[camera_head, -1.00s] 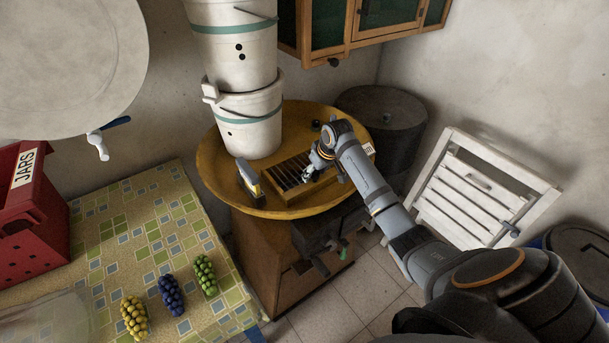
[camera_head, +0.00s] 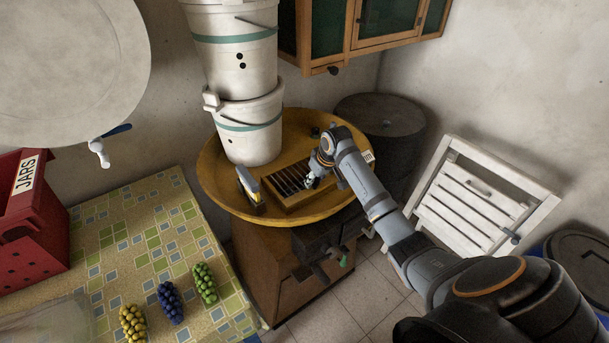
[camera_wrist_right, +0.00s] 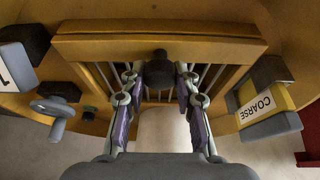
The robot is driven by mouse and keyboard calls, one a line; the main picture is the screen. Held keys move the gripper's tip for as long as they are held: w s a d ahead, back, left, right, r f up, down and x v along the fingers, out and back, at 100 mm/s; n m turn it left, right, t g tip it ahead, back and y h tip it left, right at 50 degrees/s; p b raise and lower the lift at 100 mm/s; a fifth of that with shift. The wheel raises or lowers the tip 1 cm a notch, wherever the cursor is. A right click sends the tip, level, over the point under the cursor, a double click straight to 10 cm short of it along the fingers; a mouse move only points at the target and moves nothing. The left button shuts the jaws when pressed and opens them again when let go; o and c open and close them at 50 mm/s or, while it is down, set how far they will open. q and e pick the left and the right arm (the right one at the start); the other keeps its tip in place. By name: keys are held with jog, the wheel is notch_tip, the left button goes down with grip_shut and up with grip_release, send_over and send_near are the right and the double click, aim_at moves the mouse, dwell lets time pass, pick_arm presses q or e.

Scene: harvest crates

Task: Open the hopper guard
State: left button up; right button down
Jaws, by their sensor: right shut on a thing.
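The hopper guard (camera_head: 286,187) is a wooden-framed grate with dark slots, set in the round yellow hopper pan (camera_head: 222,190). It appears to lie flat. In the right wrist view, the guard's yellow frame (camera_wrist_right: 100,48) crosses the top, with pale bars below it. A black knob (camera_wrist_right: 158,67) sits at the frame's middle. My right gripper (camera_head: 312,182) is at the guard's right side in the head view. In the right wrist view, my right gripper (camera_wrist_right: 158,78) has its two fingers on either side of the knob and is shut on it. My left gripper is out of view.
A block labelled COARSE (camera_wrist_right: 262,105) and a grey handle (camera_wrist_right: 58,108) flank the gripper. White buckets (camera_head: 247,125) stand on the pan. A tiled table (camera_head: 145,225) holds grape bunches and a red JARS crate (camera_head: 40,235). A white folding chair (camera_head: 475,195) stands at right.

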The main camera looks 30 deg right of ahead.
jog(key=r+p, duration=0.1)
jog(key=w+r+p, duration=0.1)
jog(key=r, duration=0.1)
jog(key=r+p, duration=0.1)
jog(key=shift+w+r, duration=0.2)
jog(key=shift+w, duration=0.1)
jog(key=w+r+p, duration=0.2)
jog(key=r, duration=0.1)
jog(key=shift+w+a+r, duration=0.2)
jog(key=shift+w, duration=0.2)
dwell(0.4)
